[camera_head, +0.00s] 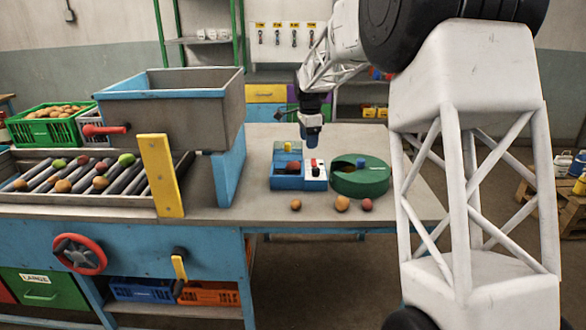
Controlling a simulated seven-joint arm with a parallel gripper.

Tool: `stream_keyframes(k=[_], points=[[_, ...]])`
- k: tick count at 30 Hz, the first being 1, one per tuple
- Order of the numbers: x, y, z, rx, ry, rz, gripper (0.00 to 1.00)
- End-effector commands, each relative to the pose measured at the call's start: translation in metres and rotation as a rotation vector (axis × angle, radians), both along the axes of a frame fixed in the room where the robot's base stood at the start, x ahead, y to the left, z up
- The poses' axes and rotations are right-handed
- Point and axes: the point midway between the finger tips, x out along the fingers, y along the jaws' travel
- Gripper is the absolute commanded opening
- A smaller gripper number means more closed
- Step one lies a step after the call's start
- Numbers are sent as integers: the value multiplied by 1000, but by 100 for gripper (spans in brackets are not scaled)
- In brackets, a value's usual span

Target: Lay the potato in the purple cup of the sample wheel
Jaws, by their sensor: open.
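The sample wheel is a round green drum (375,183) on the bench, with a dark opening in its top and a small blue piece on it. No purple cup can be made out. In front of the wheel lie a tan potato-like lump (342,204), a smaller orange-brown one (295,204) and a reddish one (367,205). Which of them is the potato I cannot tell for sure. My gripper (311,142) points down above the back of the blue box beside the wheel, open, with nothing seen in it, apart from the lumps.
The blue box (285,183) with a white control panel (314,175) stands left of the wheel. Further left are a large grey hopper (175,110), a yellow upright plate (160,175) and a roller rack (75,182) with several lumps. The bench's front strip is mostly clear.

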Motion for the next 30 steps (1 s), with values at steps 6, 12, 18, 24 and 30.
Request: stream_keyframes(k=[6, 12, 18, 24, 30], points=[[46, 22, -33, 1, 19, -107, 56], [81, 39, -61, 1, 32, -201, 56], [99, 50, -77, 1, 39, -255, 56], [104, 53, -82, 1, 41, -270, 56], [103, 52, -82, 1, 41, -270, 56]])
